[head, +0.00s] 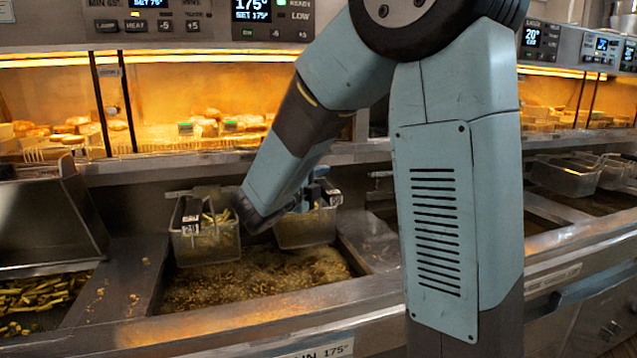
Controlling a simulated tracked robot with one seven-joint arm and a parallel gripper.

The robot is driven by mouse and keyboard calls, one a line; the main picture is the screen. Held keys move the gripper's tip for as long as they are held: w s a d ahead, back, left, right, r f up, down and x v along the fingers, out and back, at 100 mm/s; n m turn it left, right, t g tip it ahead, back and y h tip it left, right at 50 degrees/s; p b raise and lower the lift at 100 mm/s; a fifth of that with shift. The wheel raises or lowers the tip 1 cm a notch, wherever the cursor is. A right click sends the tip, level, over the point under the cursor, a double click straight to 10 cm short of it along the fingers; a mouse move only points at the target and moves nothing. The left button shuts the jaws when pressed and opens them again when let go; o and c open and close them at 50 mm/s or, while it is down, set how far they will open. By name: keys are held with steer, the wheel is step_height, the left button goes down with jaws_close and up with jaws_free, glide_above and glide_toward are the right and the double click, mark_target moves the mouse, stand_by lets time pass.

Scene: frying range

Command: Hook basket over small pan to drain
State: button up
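Two wire baskets are at the back of a small pan (258,284) of bubbling oil. The left basket (205,245) holds some pale yellow fries and has a dark labelled clip on its front. The right basket (306,232) is partly covered by my arm; its contents are hard to make out. Both appear above the oil, near the back wall; whether either is hooked there is not clear. My gripper (318,193) is mostly hidden behind my wrist at the right basket. Its fingers and their grip cannot be made out.
A metal tray (62,222) with cut fries (38,298) stands at the left. A lit warming shelf (180,140) with food runs behind. More baskets (566,176) sit at the far right. My arm blocks the area right of the pan.

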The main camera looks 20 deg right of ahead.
steer(key=shift+o, duration=0.9)
steer(key=shift+a, duration=0.1)
